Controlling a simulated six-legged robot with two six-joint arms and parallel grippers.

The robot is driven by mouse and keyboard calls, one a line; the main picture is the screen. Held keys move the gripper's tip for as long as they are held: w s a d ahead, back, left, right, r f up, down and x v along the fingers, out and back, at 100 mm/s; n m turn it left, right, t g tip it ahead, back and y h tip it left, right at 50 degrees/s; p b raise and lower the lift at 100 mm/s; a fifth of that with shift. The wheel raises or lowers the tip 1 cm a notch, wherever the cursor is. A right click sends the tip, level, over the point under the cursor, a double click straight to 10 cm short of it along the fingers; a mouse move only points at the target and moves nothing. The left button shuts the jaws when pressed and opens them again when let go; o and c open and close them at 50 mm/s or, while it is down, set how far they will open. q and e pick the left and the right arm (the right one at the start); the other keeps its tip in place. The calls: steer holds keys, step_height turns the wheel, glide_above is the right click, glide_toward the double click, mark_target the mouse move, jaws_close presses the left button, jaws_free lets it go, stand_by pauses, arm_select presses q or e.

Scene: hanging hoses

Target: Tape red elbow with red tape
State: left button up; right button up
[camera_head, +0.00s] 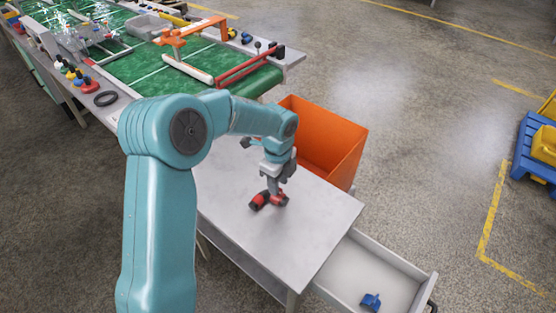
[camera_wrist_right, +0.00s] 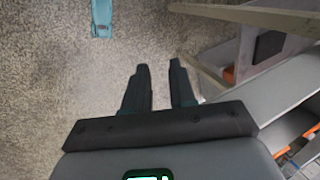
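A red elbow (camera_head: 259,202) with dark parts is on or just above the grey side table in the head view. My left gripper (camera_head: 278,190) points down right at it. The fingertips overlap the elbow, and I cannot tell whether they are closed on it. My right gripper (camera_wrist_right: 161,84) shows in the right wrist view with its two dark fingers apart and nothing between them, over the floor. I cannot make out a roll of red tape for certain. Small red, yellow and blue items (camera_head: 78,75) stand at the left edge of the green-topped table.
The grey side table (camera_head: 315,215) is otherwise clear. Its open drawer (camera_head: 385,265) holds a blue piece (camera_head: 370,301). An orange bin (camera_head: 325,135) stands behind it. The green-topped table (camera_head: 150,72) carries an orange frame (camera_head: 190,35) and a black ring (camera_head: 105,98).

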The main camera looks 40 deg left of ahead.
arm_select(q)
step_height(320, 180, up, 14)
steer(key=p, duration=0.1)
steer(key=shift+r, duration=0.15)
steer(key=shift+r+p, duration=0.1)
steer(key=shift+p, duration=0.2)
